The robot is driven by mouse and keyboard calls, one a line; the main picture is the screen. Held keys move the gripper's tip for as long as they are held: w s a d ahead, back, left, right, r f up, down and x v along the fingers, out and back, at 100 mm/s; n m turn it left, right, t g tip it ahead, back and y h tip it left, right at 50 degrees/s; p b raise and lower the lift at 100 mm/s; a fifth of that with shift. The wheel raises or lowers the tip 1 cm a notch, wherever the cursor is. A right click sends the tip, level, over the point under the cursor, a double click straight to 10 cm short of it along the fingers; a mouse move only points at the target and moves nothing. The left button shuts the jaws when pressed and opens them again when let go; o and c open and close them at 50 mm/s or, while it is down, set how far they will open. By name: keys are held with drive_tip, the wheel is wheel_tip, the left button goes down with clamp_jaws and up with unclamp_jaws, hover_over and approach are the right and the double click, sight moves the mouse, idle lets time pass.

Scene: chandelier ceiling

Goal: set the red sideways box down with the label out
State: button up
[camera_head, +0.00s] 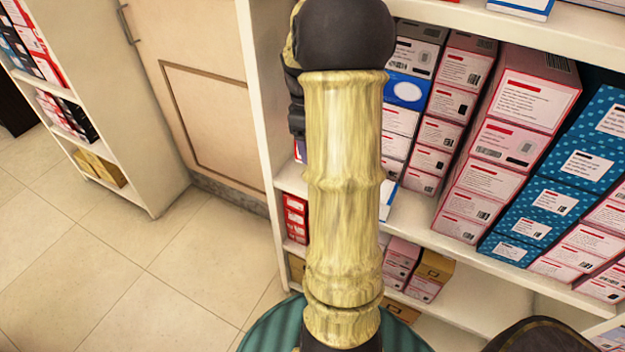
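My bamboo-patterned arm stands upright in the middle of the head view and hides part of the shelf behind it. My gripper is not in view, and whether it holds anything cannot be seen. Small red boxes (295,222) with pale labels are stacked on a lower shelf, just left of my arm and partly covered by it. I cannot tell which box is the red sideways one. A large pinkish-red box (528,98) with a white label facing out sits on the upper right of the shelf unit.
The white shelf unit (262,120) holds stacks of pink boxes (452,103), blue dotted boxes (547,197) and a blue-and-white box (407,90). Brown boxes (436,266) sit lower. Another stocked shelf (125,150) stands left. The tiled floor (120,262) at left is clear.

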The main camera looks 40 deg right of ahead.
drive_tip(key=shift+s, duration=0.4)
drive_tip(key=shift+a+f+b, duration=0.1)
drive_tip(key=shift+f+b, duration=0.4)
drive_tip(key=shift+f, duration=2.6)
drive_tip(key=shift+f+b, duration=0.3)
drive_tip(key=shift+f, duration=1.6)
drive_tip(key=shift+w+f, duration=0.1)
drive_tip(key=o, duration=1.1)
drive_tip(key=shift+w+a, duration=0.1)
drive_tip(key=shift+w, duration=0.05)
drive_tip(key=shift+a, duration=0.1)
